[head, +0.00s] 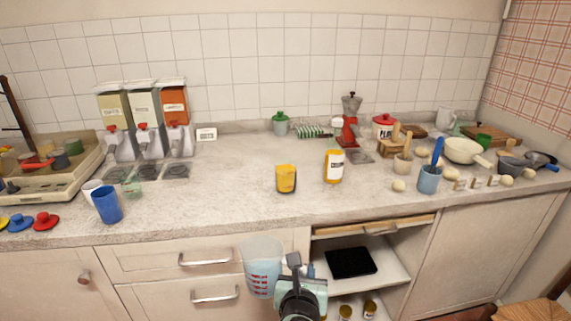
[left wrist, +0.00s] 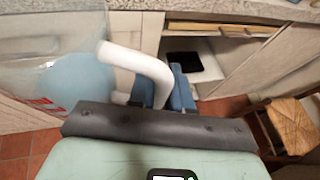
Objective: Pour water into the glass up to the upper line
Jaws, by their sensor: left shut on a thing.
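My left gripper (head: 300,268) is in front of the counter, below its front edge. It is shut on the white handle of a clear measuring jug (head: 262,262) with red markings and bluish water inside. The jug looks roughly upright. In the left wrist view the jug (left wrist: 60,65) is at the left and its handle (left wrist: 135,58) runs to my fingers (left wrist: 165,92). A small, clear greenish vessel (head: 133,189) stands on the counter at the left; I cannot tell whether it is the glass. No upper line can be made out. My right gripper is not in view.
Dispensers (head: 143,115) stand behind. The counter between blue and yellow cups is clear. An open shelf (head: 385,270) and a stool (left wrist: 292,122) are at the right.

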